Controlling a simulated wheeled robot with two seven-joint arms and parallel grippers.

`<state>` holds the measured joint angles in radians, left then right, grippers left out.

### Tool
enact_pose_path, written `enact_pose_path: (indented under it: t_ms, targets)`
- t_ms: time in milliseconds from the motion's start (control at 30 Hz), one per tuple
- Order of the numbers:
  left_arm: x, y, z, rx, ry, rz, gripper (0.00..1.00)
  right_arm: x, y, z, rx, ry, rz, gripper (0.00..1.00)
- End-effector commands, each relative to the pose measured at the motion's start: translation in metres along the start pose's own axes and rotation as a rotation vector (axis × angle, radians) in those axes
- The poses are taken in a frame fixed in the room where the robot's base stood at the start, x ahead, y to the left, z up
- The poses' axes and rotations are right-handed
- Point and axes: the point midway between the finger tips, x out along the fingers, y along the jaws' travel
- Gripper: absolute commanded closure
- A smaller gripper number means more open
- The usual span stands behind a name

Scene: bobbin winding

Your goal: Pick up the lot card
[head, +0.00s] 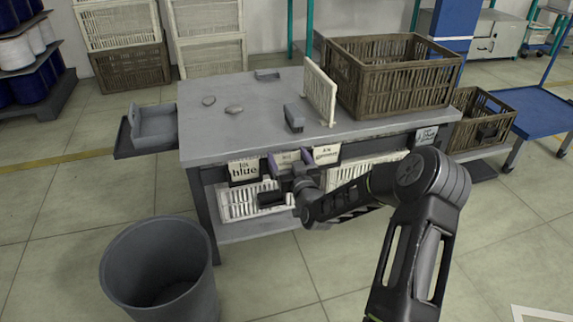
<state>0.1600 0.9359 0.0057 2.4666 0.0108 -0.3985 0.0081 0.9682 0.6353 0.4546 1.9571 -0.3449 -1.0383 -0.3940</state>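Several cards with dark lettering show along the front edge of the grey table. The left card (243,170) reads "lot blue". A middle card (287,157) is partly hidden behind my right gripper. Another card (326,154) is just right of it, and one more card (426,136) is near the table's right corner. My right gripper (284,190) is in front of the table edge, just below the middle card. Its fingertips are small and dark, so whether they are open or touch a card is unclear. My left gripper is out of view.
The grey table (220,138) bears a brown slatted crate (400,85), an upright cream panel (319,92), a small grey block (293,118) and two small flat pieces. A grey bin (160,262) stands at front left. White baskets (238,203) sit under the tabletop.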

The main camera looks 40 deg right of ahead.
Motion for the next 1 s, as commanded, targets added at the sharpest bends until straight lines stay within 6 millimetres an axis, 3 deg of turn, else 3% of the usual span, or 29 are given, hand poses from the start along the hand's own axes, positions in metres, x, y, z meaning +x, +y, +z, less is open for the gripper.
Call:
enact_pose_path:
  t_ms: [400, 767, 1000]
  targets:
    - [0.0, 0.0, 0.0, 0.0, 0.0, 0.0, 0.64, 0.0, 0.0, 0.0, 0.0, 0.0, 0.0, 0.56]
    - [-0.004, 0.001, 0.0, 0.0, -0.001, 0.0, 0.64, 0.0, 0.0, -0.008, -0.001, 0.001, -0.001, 0.57]
    - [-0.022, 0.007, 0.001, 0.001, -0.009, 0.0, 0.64, 0.0, -0.001, -0.049, -0.002, 0.004, -0.002, 0.57]
